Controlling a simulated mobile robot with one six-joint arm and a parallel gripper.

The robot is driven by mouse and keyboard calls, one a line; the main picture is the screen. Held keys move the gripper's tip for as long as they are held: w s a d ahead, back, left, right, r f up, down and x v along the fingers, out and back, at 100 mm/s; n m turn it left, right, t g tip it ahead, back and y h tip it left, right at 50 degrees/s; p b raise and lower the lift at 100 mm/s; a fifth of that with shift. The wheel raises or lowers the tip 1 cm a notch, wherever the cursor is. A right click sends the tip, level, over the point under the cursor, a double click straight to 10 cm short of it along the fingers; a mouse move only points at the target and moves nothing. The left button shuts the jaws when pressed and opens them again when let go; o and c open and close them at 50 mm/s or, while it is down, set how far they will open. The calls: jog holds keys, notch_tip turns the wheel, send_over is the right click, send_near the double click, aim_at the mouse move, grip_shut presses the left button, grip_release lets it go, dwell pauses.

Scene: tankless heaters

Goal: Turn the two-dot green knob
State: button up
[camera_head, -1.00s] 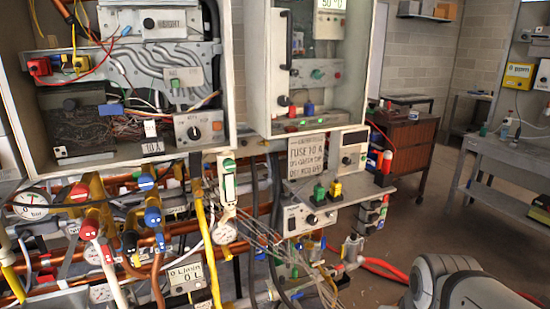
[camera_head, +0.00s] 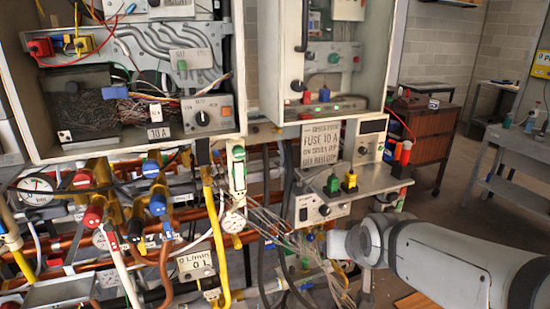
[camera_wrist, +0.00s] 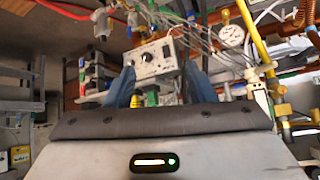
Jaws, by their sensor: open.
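No dots can be made out on any green part, so I cannot tell which is the two-dot knob. Green parts show on the cabinet panel (camera_head: 334,58), on the tall white switch (camera_head: 238,153) and as a green block (camera_head: 332,184) on the shelf. In the wrist view, turned upside down, my gripper (camera_wrist: 159,66) is open and empty. Its dark blue fingers frame the white control box (camera_wrist: 158,58), with the green block (camera_wrist: 152,98) nearer the palm. My fingers are not clear in the head view.
Loose wires (camera_head: 275,225) hang left of my arm, near a yellow pipe (camera_head: 215,235). The shelf (camera_head: 385,182) juts out above my wrist. A brown cabinet (camera_head: 430,130) and a grey bench (camera_head: 510,150) stand at right, with open floor between.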

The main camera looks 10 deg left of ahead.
jog(key=w+a+r+n+t+y, duration=0.1)
jog(key=w+a+r+t+y, duration=0.3)
jog(key=a, duration=0.6)
jog(key=t+y, duration=0.3)
send_near(240, 154)
jog(key=w, duration=0.1)
jog(key=shift+n, duration=0.3)
jog(key=shift+p+x, duration=0.4)
jog(key=shift+x, duration=3.55)
jog(key=shift+s+a, duration=0.15)
jog(key=shift+c, duration=0.2)
jog(key=c, duration=0.9)
